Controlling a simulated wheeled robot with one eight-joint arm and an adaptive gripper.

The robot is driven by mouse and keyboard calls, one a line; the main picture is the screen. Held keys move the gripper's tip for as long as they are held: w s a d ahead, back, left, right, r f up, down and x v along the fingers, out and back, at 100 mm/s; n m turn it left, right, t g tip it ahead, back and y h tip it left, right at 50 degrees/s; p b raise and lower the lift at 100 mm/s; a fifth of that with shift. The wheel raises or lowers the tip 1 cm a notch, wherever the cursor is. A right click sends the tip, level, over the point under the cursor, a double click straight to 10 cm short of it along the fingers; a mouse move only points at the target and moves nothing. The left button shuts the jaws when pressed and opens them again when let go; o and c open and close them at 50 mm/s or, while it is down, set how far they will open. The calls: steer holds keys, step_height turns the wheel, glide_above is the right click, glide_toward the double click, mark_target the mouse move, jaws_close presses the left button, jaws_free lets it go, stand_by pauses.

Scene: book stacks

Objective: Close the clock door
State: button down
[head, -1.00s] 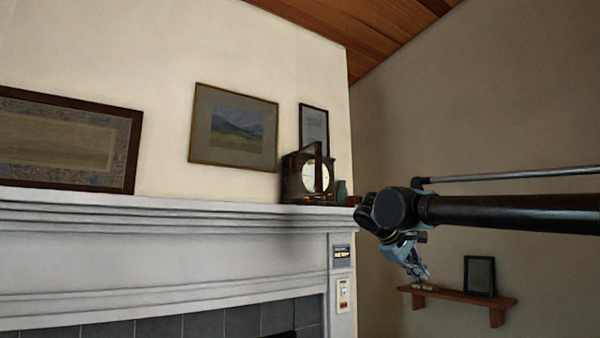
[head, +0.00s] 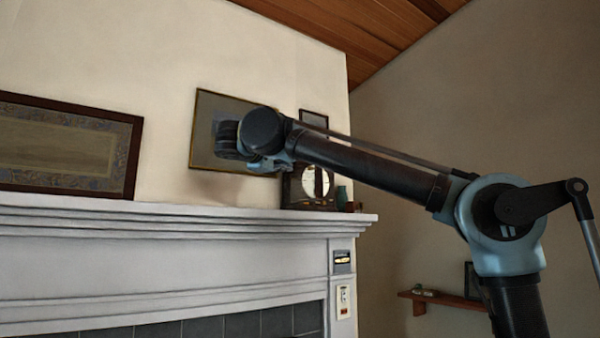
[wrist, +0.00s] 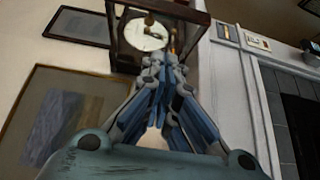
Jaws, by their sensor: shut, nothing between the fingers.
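The dark wooden clock (head: 293,190) stands on the mantel near its right end, with its pale round face (head: 315,182) showing. My arm hides its upper part in the head view. In the wrist view the clock's dark frame (wrist: 190,38) and face (wrist: 143,34) show at the top, upside down, with a small brass-coloured part beside the face. The door's angle cannot be told. My gripper (wrist: 165,62) is shut and empty, its tips pointing at the clock and overlapping its edge in the picture. Whether they touch cannot be told.
The white mantel (head: 170,222) runs below. A landscape picture (head: 205,125) and a smaller frame (head: 314,119) hang behind my arm. A wooden shelf (head: 440,299) is at lower right.

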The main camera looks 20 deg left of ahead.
steer(key=w+d+r, duration=0.2)
steer(key=w, duration=0.8)
steer(key=shift+w+t+y, duration=0.2)
steer(key=shift+t+y, duration=0.1)
steer(key=shift+t, duration=0.1)
steer(key=shift+n, duration=0.3)
